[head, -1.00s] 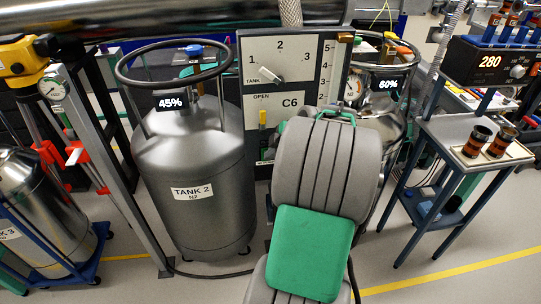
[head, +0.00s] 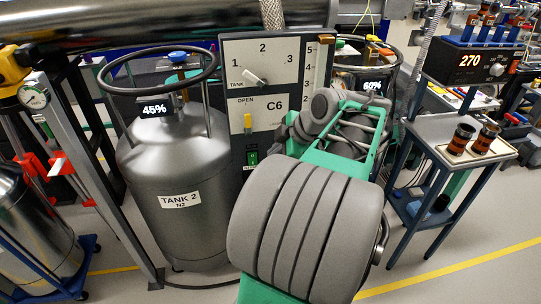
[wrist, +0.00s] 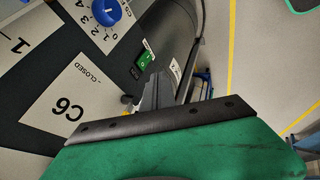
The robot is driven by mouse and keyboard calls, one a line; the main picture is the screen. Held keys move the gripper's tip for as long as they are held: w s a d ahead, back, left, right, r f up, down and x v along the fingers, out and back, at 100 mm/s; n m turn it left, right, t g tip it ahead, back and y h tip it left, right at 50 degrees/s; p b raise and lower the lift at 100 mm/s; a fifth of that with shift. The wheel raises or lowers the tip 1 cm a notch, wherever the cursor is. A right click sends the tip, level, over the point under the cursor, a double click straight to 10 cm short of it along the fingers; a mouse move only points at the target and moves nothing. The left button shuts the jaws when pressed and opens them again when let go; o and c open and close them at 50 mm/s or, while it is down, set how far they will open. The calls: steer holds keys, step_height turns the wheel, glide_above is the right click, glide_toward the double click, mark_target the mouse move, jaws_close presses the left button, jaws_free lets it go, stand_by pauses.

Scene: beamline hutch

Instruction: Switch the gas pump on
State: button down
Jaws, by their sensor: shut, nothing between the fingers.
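A small green rocker switch (head: 252,158) sits low on the C6 panel (head: 235,107) in the head view. It also shows in the wrist view as a small green switch (wrist: 145,60) in a dark surround. Its labels are too small to read, and I cannot tell which is the gas pump's. My gripper (wrist: 158,88) is shut and empty in the wrist view, pointing towards the area by the switch without visible contact. In the head view my arm hides much of the panel's lower right, and the fingertips cannot be made out.
The panel carries a tank selector (head: 254,77) and a yellow lever (head: 248,123). A blue knob (wrist: 106,12) shows in the wrist view. TANK 2 (head: 170,225) stands left, a 60% tank (head: 372,62) behind my arm. A trolley (head: 436,143) with copper-coloured cups stands right.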

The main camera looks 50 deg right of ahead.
mark_target(253, 159)
steer(key=shift+p, duration=0.6)
steer(key=shift+a+f+p, duration=0.1)
steer(key=shift+f+p, duration=0.25)
steer(key=shift+f, duration=0.3)
steer(key=w+d+r+p+x, duration=0.1)
steer(key=d+x, duration=0.1)
steer(key=x, duration=1)
steer(key=shift+w+p, duration=0.4)
